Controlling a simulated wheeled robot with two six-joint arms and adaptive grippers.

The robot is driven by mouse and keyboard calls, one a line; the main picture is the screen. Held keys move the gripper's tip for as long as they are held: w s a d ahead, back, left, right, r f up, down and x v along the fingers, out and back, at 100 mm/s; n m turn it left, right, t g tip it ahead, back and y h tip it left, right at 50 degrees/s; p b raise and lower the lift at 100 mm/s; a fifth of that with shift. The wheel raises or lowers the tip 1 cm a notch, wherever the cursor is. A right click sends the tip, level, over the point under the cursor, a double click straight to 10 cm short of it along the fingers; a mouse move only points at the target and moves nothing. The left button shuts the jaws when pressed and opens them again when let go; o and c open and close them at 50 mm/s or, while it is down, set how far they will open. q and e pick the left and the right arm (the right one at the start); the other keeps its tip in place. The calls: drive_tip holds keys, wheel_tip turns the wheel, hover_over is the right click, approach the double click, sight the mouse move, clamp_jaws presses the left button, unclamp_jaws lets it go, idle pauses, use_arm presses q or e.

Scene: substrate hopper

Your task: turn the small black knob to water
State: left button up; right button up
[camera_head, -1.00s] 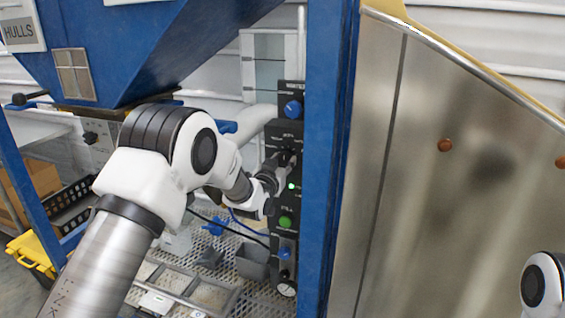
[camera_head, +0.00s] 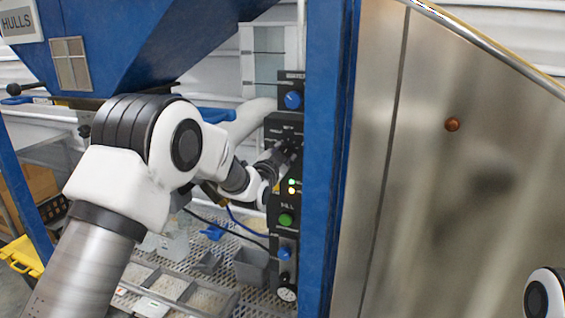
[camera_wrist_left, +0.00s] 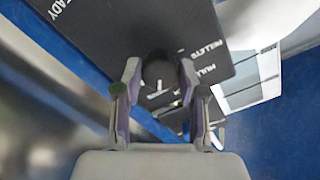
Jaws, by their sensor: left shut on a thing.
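The small black knob (camera_wrist_left: 160,73) sits on a dark control panel (camera_wrist_left: 112,25). In the left wrist view it is between the two fingertips of my left gripper (camera_wrist_left: 159,76), which is shut on it. White lettering, including PELLETS and READY, is on the panel around it. In the head view my left gripper (camera_head: 286,150) reaches the upper middle of the panel and hides the knob. I cannot read which label the knob points to. My right gripper is out of view.
The panel also bears a blue knob (camera_head: 293,100), a green button (camera_head: 286,220) and small lit lamps (camera_head: 292,186). A blue post (camera_head: 325,170) stands close to its right, before a large steel wall (camera_head: 440,200). Grey bins (camera_head: 250,266) stand below.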

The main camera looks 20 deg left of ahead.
use_arm(q)
drive_tip(key=shift+r+m+b, duration=0.1)
drive_tip(key=shift+m+b, duration=0.2)
drive_tip(key=shift+m, duration=0.2)
drive_tip(key=o, duration=1.1)
drive_tip(key=shift+o, duration=0.2)
drive_tip(key=s, duration=1.2)
drive_tip(key=shift+a, duration=0.2)
